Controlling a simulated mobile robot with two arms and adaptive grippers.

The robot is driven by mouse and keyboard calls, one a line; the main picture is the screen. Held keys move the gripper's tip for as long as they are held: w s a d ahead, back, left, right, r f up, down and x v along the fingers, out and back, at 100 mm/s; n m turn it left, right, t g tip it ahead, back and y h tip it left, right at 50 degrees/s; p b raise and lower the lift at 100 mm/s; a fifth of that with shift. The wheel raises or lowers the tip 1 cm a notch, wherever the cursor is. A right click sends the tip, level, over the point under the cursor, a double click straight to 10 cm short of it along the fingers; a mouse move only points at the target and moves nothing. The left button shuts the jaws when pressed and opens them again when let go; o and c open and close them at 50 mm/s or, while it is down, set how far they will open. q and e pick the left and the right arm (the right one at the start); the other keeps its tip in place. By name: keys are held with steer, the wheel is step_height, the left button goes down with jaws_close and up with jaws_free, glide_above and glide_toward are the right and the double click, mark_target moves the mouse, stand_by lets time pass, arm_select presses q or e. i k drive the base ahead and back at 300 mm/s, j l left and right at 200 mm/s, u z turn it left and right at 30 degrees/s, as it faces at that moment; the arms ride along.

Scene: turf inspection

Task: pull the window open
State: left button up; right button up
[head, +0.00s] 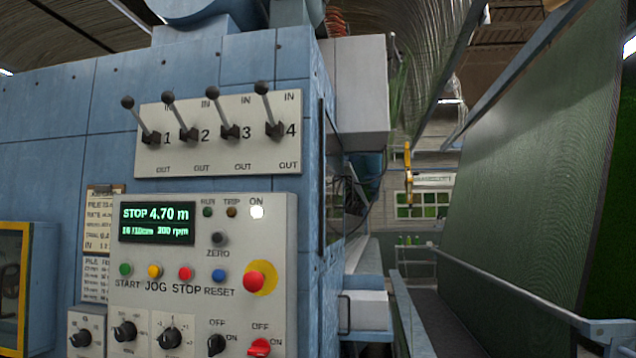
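A yellow-framed window or door panel (23,290) is at the lower left on the blue machine, cut off by the picture's left edge. Its frame looks shut against a blue box, but I cannot see a handle or the whole opening. Far back, a white-framed window (423,204) with green panes is in the rear wall, small and partly hidden. I cannot tell which of these the task means. Neither of my grippers is in view.
The blue machine (60,160) fills the left and centre. It carries a lever plate (215,155) and a control panel (200,265) reading STOP 4.70 m. A grey rail (500,285) and a large sloping green sheet (530,160) stand right of a narrow walkway (450,325).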

mark_target(333, 172)
steer(key=l, duration=0.9)
steer(key=i+l+z, duration=0.1)
steer(key=i+l, duration=0.15)
steer(key=i, duration=0.25)
steer(key=i+l+z, duration=0.15)
steer(key=i, duration=0.4)
steer(key=i+l+z, duration=0.1)
steer(key=i+l, duration=0.15)
steer(key=i, duration=0.3)
